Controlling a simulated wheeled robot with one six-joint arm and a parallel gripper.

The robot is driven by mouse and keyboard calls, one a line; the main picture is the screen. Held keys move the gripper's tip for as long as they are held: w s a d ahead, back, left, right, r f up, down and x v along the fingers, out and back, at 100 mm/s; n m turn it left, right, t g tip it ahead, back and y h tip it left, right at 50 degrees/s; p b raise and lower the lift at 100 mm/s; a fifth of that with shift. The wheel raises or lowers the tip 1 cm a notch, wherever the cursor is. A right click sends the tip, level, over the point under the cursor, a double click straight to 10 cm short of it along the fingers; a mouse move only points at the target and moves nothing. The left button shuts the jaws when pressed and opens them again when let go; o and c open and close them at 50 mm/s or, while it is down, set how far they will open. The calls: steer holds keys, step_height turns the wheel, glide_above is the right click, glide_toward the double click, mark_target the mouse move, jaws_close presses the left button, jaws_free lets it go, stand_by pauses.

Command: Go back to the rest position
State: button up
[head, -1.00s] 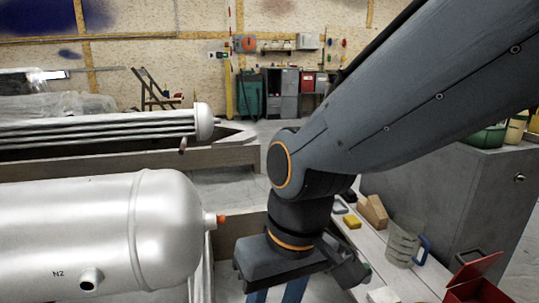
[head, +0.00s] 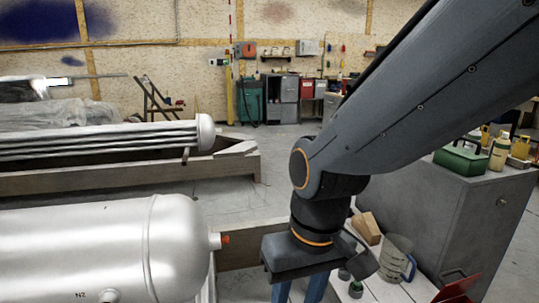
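My gripper (head: 300,290) hangs at the end of my dark grey arm, right of the bottom middle in the head view. Its blue fingers point down and run out of the frame at the bottom edge. The fingertips are out of view, so I cannot tell whether it is open or shut, or whether it holds anything. It is to the right of a large silver tank (head: 90,240) with an orange-tipped nozzle, and just left of a white bench.
The white bench (head: 385,290) bears a clear jug (head: 396,258) with a blue handle, a wooden block (head: 366,228) and a red box (head: 458,288). A grey cabinet (head: 440,215) with a green case (head: 460,160) stands at the right. Open floor (head: 225,185) lies behind the tank.

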steer(key=s+d+r+m+h+p, duration=0.1)
steer(key=d+r+m+p, duration=0.3)
steer(key=d+r+p, duration=1.1)
steer(key=shift+s+r+p, duration=0.45)
steer(key=shift+r+p, duration=1.15)
steer(key=shift+p, duration=2.45)
